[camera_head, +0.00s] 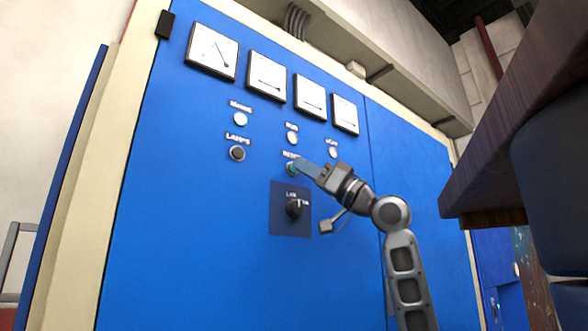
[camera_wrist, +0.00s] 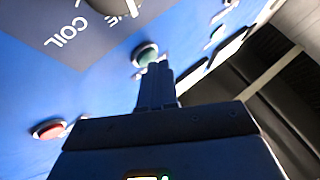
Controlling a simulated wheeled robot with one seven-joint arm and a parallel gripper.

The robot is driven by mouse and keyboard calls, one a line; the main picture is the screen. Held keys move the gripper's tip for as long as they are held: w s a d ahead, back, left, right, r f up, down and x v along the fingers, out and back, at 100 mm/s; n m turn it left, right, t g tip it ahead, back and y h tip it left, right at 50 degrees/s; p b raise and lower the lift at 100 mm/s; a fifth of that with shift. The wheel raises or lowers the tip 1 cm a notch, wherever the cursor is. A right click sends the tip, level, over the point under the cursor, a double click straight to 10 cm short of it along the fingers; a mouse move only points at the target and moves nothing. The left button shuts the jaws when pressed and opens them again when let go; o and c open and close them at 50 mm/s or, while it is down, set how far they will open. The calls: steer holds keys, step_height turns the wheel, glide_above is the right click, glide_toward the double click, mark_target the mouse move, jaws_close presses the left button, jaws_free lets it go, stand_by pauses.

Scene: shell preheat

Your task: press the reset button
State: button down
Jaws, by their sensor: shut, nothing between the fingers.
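The reset button (camera_head: 291,169) is a green round button in a metal ring, under a partly covered label reading "RESE", on the blue cabinet front. The wrist view shows a green button (camera_wrist: 146,55) just past my fingertips. My gripper (camera_head: 303,165) is shut and empty, its tips pointing left at the reset button and overlapping its right edge. In the wrist view my gripper (camera_wrist: 157,70) has its tips at the lower right edge of the green button. I cannot tell whether they touch it.
A black rotary switch (camera_head: 294,208) sits below the reset button, and the dark LAMPS button (camera_head: 237,154) to its left. A red button (camera_wrist: 48,130) shows in the wrist view. Several meters (camera_head: 267,76) line the top. A dark wooden edge (camera_head: 500,130) overhangs at right.

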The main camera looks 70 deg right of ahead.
steer(key=shift+s+a, duration=0.3)
steer(key=shift+s, duration=0.2)
steer(key=shift+s, duration=0.1)
steer(key=s+a, duration=0.1)
steer(key=s, duration=0.1)
steer(key=s+a, duration=0.1)
steer(key=s, duration=0.1)
steer(key=shift+a, duration=0.3)
stand_by(0.9)
